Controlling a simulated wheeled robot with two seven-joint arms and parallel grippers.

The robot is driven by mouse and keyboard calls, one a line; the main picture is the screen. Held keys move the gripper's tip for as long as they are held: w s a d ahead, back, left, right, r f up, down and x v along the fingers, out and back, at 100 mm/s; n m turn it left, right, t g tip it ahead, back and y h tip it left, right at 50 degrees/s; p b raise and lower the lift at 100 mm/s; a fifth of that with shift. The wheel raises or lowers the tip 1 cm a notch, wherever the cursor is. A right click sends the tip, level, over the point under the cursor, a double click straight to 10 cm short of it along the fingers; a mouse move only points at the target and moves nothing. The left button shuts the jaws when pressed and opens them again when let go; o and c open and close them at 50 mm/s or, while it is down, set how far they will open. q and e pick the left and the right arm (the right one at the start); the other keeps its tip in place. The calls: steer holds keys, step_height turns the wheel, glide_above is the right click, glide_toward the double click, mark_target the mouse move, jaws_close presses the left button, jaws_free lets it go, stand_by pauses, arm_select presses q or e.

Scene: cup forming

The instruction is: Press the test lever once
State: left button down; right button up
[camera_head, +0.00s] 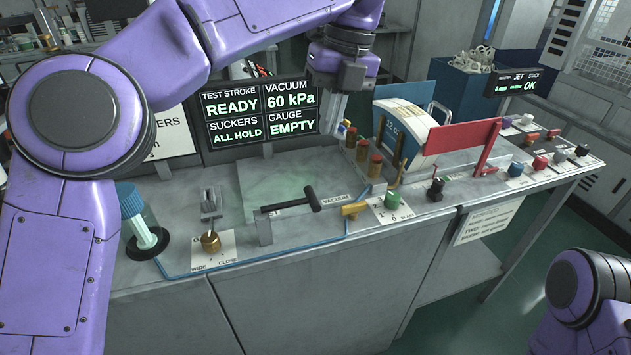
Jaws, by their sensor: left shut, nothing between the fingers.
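A black lever (290,204) with a T-shaped handle lies nearly level on a small grey post at the bench front; it looks like the test lever, though I see no label naming it. A dark screen (262,114) behind it reads TEST STROKE READY, VACUUM 60 kPa, SUCKERS ALL HOLD, GAUGE EMPTY. My left gripper (333,104) points down in front of the screen's right end, above and behind the lever and apart from it. It is shut and empty; its fingertips are hard to make out. Only part of my right arm shows at the lower right; its gripper is outside the view.
A brass lever (354,209) marked VACUUM sits just right of the black handle. Space above the lever is clear.

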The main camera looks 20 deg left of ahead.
arm_select(q)
steer(key=b, duration=0.2)
glide_toward(314, 196)
steer(key=f, duration=0.3)
steer(key=a+f, duration=0.1)
steer(key=f, duration=0.2)
steer(key=shift+s+a+f, duration=0.1)
steer(key=shift+a+f, duration=0.05)
steer(key=shift+f, duration=0.25)
steer(key=shift+s, duration=0.1)
arm_select(e)
steer(key=f, duration=0.2)
steer(key=shift+w+f, duration=0.3)
steer(key=shift+w, duration=0.1)
steer(key=shift+r, duration=0.1)
